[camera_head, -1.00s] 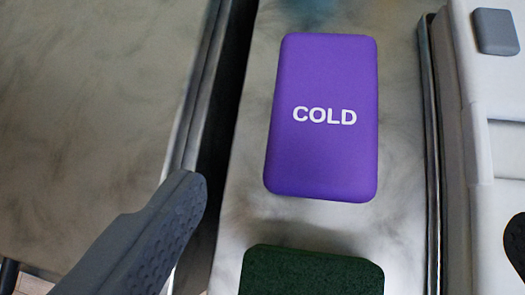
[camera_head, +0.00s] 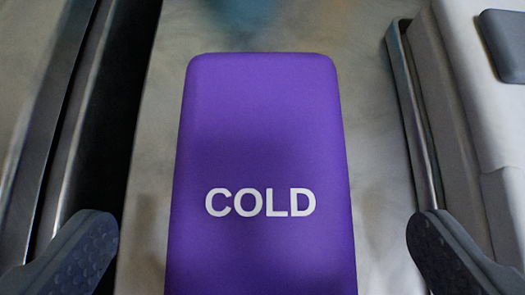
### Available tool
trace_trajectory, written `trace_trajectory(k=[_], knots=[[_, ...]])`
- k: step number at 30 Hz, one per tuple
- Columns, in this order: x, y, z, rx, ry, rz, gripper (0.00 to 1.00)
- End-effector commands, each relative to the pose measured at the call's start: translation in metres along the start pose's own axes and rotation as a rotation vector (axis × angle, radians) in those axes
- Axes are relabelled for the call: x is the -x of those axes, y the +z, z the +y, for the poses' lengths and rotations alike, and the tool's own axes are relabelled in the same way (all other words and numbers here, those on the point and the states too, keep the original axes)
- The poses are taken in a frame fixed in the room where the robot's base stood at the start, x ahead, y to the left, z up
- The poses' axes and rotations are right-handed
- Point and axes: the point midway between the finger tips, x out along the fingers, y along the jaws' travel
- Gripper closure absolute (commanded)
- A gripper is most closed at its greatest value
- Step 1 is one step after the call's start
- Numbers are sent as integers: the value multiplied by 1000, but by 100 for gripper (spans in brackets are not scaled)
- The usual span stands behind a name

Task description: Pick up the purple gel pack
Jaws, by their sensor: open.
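The purple gel pack (camera_head: 262,130) lies flat on a grey metal surface, with "COLD" in white letters on it. It fills the middle of the view, and its near end runs out of the bottom of the picture. My gripper (camera_head: 262,245) is open, with one dark textured finger at the lower left and one at the lower right. The fingers are on either side of the pack, apart from it, with a gap on each side. Nothing is between the fingers except the pack below or ahead of them.
The metal surface (camera_head: 378,170) has a raised edge (camera_head: 412,110) on its right. Beyond that edge is a white object (camera_head: 480,110) with a grey pad. A dark gap (camera_head: 110,120) runs along the left, with another metal edge beside it. Bare surface shows beyond the pack.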

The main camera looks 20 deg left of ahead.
Motion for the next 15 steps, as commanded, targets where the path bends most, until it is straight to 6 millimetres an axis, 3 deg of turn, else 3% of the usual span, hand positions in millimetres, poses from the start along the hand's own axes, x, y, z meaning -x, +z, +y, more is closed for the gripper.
trace_trajectory(k=[10, 15], knots=[[-41, 2, -1, 0, -1, -1, 0], [-48, 1, 0, 1, -1, 0, 0]])
